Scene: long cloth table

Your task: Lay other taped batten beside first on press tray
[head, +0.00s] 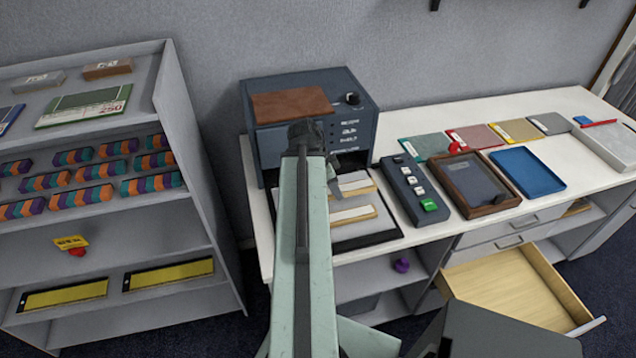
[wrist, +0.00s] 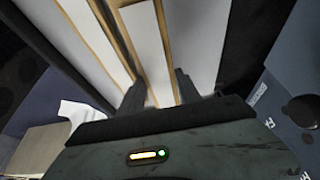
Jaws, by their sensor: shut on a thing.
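My gripper (head: 334,172) is over the press tray (head: 378,238), and its fingers (wrist: 158,92) are shut on a batten (wrist: 152,45) with a white taped top and tan wooden edges. In the head view this batten (head: 358,188) is the one nearer the press. The other taped batten (head: 354,214) lies on the tray closer to the front edge, roughly parallel, with a gap between them; it also shows in the wrist view (wrist: 97,42). The held batten is on the tray or just above it; I cannot tell which. My arm hides the battens' left ends.
The dark blue press (head: 355,128) stands right behind the tray, with a brown block (head: 290,104) on top. A button box (head: 413,188) and a wood-framed tray (head: 500,207) are to the right. A drawer (head: 520,285) stands open below. A stocked shelf (head: 110,220) is at left.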

